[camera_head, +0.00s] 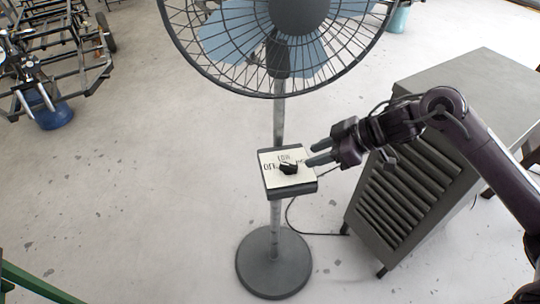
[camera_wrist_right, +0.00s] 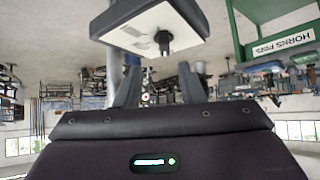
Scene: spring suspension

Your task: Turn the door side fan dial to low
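The fan dial (camera_head: 288,168) is a small black knob on a white panel marked OFF and LOW, on the control box (camera_head: 291,191) of a standing fan (camera_head: 273,50). The dial also shows in the right wrist view (camera_wrist_right: 164,42), with the panel seen upside down and the dial beyond the fingers. My left gripper is not in view.
A grey louvred cabinet (camera_head: 465,85) stands at the right, under my right arm. The fan's round base (camera_head: 273,264) is on the floor, with a cable beside it. A metal frame cart (camera_head: 60,60) is at upper left, and a green bar (camera_head: 35,285) at lower left. Floor left of the fan is clear.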

